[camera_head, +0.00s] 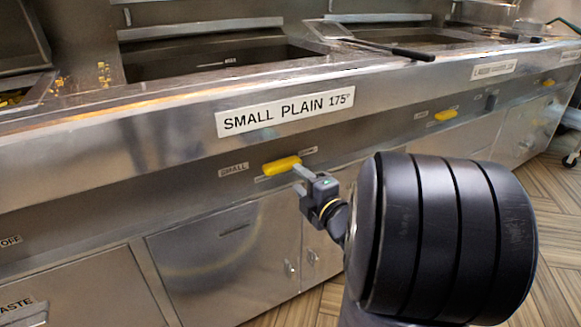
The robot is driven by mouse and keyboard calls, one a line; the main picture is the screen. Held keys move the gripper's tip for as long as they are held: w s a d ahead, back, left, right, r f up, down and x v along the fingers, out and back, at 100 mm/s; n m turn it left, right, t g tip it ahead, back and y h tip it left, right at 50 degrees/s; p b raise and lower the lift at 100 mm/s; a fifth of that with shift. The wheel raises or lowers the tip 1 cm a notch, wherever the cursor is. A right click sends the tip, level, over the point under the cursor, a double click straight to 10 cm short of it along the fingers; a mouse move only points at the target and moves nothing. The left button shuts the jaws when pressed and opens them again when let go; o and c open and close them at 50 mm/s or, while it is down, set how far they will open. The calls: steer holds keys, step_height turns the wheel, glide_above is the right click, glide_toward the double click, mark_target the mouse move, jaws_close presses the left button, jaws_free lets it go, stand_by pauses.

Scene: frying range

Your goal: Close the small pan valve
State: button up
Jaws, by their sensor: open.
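The small pan valve is a yellow handle (281,165) on the steel front panel, below the "SMALL PLAIN 175°" sign. It lies close to horizontal, tilted up a little to the right, beside a "SMALL" label (233,170). My gripper (300,180) is open and right at the handle's right end, with one finger just by its tip and the other a little below. I cannot tell whether a finger touches the handle. My arm covers the panel to the lower right.
The small pan (215,60) is set in the counter above. Another yellow handle (446,115) is farther right on the panel. Steel cabinet doors (230,255) are below the valve. A long black-handled tool (400,52) lies across the right pan. Wood-look floor is open at right.

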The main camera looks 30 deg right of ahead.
mark_target(287, 168)
steer(key=s, duration=0.3)
steer(key=shift+s, duration=0.15)
steer(key=w+b, duration=0.2)
steer(key=w, duration=0.9)
steer(key=shift+a, duration=0.15)
steer(key=shift+s, duration=0.1)
